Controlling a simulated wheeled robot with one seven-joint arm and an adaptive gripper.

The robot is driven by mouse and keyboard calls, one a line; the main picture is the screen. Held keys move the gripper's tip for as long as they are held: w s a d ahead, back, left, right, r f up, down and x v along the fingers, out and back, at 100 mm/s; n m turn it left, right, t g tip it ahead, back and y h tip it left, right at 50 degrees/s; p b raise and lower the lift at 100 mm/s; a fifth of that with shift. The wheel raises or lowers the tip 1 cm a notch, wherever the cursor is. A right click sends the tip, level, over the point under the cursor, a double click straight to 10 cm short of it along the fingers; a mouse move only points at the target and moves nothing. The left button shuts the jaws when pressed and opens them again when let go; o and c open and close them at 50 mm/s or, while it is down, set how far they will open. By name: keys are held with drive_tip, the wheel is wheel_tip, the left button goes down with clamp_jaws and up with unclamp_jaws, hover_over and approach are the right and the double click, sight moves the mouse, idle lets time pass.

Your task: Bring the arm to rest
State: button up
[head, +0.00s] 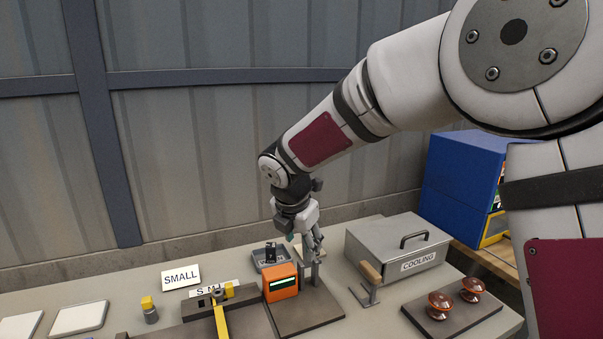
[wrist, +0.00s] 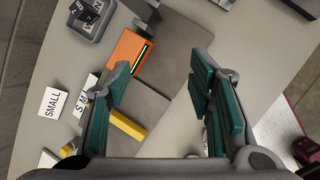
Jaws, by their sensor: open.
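My arm reaches from the upper right over the bench in the head view. My gripper (head: 303,226) hangs at its end, pointing down, above the area of the orange device (head: 281,283). In the wrist view my gripper (wrist: 165,95) has its two teal-padded fingers spread wide, with nothing between them. The orange device (wrist: 130,57) shows beyond the left finger, on a dark base plate (wrist: 180,40). I cannot tell the exact height of the fingers above the bench.
A grey box marked COOLING (head: 398,247), a wooden-handled tool (head: 371,280) and a plate with orange-brown insulators (head: 455,310) stand to the right. A SMALL card (head: 181,276), a yellow bar (head: 220,318) and white tiles (head: 78,317) lie left. A blue cabinet (head: 462,180) stands behind right.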

drive_tip(key=s+d+r+m, duration=0.5)
drive_tip(key=s+d+m, duration=0.2)
drive_tip(key=s, duration=0.1)
drive_tip(key=s+d+r+m, duration=0.5)
drive_tip(key=s+d+m, duration=0.3)
drive_tip(key=s, duration=0.1)
drive_tip(key=s+d+m, duration=0.2)
drive_tip(key=s+m, duration=0.4)
drive_tip(key=s, duration=0.2)
drive_tip(key=s+d+f+m+y, duration=0.1)
drive_tip(key=s+d+m, duration=0.1)
drive_tip(key=s+m, duration=0.5)
drive_tip(key=shift+s+d+f, duration=0.15)
drive_tip(key=shift+s+d, duration=0.1)
drive_tip(key=shift+s, duration=0.45)
